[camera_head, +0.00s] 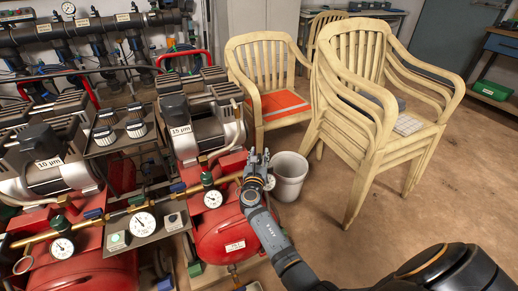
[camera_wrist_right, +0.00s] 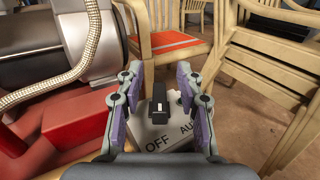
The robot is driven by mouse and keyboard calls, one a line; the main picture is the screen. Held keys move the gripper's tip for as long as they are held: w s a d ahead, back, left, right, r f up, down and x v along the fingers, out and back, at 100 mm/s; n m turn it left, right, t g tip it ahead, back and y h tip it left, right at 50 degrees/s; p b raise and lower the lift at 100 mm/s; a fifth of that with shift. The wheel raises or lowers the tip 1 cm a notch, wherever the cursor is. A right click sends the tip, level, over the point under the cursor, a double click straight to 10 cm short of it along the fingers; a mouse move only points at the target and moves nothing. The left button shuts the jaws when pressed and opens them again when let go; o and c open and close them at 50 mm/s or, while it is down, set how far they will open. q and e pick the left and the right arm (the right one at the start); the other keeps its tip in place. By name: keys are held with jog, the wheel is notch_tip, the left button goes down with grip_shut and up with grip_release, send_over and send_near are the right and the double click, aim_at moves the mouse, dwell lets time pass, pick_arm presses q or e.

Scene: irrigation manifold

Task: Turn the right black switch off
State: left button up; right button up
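In the right wrist view, a black switch (camera_wrist_right: 159,98) stands up from a light grey plate (camera_wrist_right: 146,134) marked OFF on the left and a partly hidden "AU" on the right. I cannot tell clearly which mark its handle points to. My right gripper (camera_head: 258,161) is open, with its two fingers (camera_wrist_right: 160,92) on either side of the switch and a visible gap on each side. In the head view the gripper hides this switch. A small box with a dark knob (camera_head: 173,219) shows further left in the head view. My left gripper is not in view.
Red compressor tanks (camera_head: 222,236) with gauges and brass pipes fill the left and middle. A white bucket (camera_head: 289,176) stands just right of the gripper. Stacked wooden chairs (camera_head: 357,140) and a chair with an orange cushion (camera_head: 279,105) stand behind. Open floor lies at the right.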

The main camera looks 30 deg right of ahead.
notch_tip(320, 180, up, 9)
jog(key=shift+f, duration=0.15)
dwell(0.4)
